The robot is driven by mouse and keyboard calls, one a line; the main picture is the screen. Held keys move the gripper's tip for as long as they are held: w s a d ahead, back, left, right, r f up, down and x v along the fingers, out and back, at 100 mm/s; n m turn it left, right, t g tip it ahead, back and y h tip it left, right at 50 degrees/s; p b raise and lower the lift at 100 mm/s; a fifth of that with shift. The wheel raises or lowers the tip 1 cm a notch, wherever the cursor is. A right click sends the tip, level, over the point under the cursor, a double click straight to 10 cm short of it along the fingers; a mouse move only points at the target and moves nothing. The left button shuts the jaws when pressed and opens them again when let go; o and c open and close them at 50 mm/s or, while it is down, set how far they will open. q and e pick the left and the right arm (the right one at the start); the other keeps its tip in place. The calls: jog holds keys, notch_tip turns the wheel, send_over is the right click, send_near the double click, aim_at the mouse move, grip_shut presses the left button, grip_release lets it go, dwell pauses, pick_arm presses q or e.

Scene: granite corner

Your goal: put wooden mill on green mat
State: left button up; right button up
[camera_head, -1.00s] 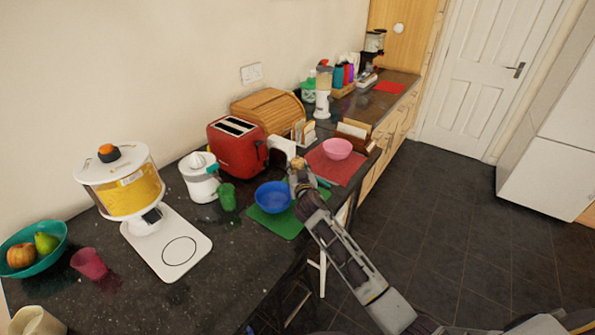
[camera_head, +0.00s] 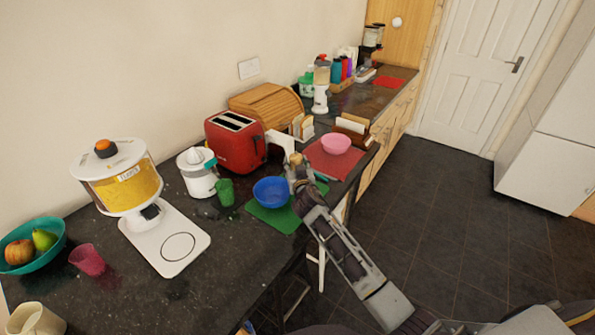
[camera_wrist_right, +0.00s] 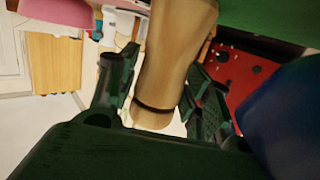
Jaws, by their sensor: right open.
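The wooden mill (camera_wrist_right: 168,60) is a tan, tapered body with a dark ring, between the two fingers of my right gripper (camera_head: 298,174) in the wrist view. The fingers are open around it. In the head view only its light wooden top (camera_head: 296,158) shows above the gripper; its foot is hidden, so I cannot tell whether it touches the mat. The green mat (camera_head: 277,219) lies on the dark counter at its front edge, with a blue bowl (camera_head: 271,191) on it. The mat also shows green in the wrist view (camera_wrist_right: 270,16). My left gripper is out of view.
A red mat (camera_head: 334,167) with a pink bowl (camera_head: 336,143) lies just beyond. A red toaster (camera_head: 236,143), white juicer (camera_head: 197,175) and green cup (camera_head: 226,192) stand to the left. The counter in front of the white scale (camera_head: 168,244) is mostly clear.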

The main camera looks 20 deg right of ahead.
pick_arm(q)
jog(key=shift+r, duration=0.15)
pick_arm(e)
jog(key=shift+r, duration=0.15)
jog(key=shift+v, duration=3.85)
jog(key=shift+b+v, duration=0.3)
jog(key=shift+v, duration=1.7)
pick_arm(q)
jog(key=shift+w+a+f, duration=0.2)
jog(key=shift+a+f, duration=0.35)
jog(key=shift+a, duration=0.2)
pick_arm(e)
jog(key=shift+s, duration=0.15)
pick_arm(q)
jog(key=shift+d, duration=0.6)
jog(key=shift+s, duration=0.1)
